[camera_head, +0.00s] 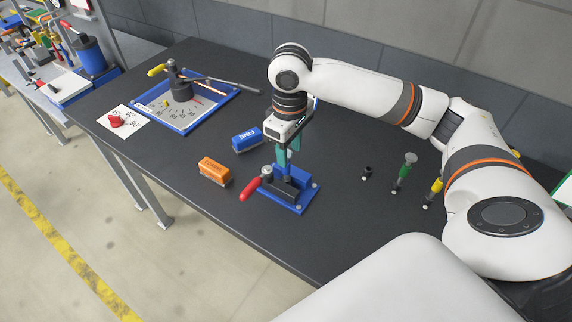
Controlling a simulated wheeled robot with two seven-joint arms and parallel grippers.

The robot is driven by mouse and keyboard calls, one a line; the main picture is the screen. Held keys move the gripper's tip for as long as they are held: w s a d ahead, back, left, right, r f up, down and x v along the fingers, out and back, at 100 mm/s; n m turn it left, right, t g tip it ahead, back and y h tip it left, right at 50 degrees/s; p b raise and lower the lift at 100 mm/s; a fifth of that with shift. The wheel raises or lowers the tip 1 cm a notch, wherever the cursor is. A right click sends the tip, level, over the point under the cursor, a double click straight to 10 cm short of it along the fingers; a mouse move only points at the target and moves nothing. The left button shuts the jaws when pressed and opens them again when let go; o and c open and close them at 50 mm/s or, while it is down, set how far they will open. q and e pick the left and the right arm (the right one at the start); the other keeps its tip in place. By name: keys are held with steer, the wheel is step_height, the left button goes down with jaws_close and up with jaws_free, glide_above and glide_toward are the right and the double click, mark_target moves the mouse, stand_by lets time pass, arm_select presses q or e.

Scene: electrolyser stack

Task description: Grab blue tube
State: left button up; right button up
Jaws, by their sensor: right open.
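My right gripper (288,157) points down over the middle of the table, its teal fingers apart. Just below it stands a blue fixture with a flat base (304,198), a dark clamp and a red-handled lever (250,189). A narrow blue upright part (282,176) rises from this fixture close to the fingertips; it may be the blue tube, but I cannot tell for certain. I cannot tell whether the fingers touch it. My left gripper is not in view.
Left of the fixture lie a blue block marked FINE (247,140) and an orange block (214,171). A blue-framed bending plate (159,115) and a red knob (116,121) on a white card are farther left. Green-handled (404,171) and yellow-handled (436,186) tools stand right.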

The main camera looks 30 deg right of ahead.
mark_target(286, 170)
steer(key=f, duration=0.1)
steer(key=w+f, duration=0.1)
steer(key=f+p, duration=0.1)
steer(key=shift+w+d+f, duration=0.25)
steer(key=shift+w+f, duration=0.05)
steer(key=shift+f, duration=0.1)
step_height(286, 170, down, 2)
steer(key=shift+a, duration=0.1)
steer(key=shift+f, duration=0.2)
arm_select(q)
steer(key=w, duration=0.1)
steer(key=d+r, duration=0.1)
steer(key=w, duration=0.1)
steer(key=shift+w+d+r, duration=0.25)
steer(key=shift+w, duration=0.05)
arm_select(e)
steer(key=c, duration=0.9)
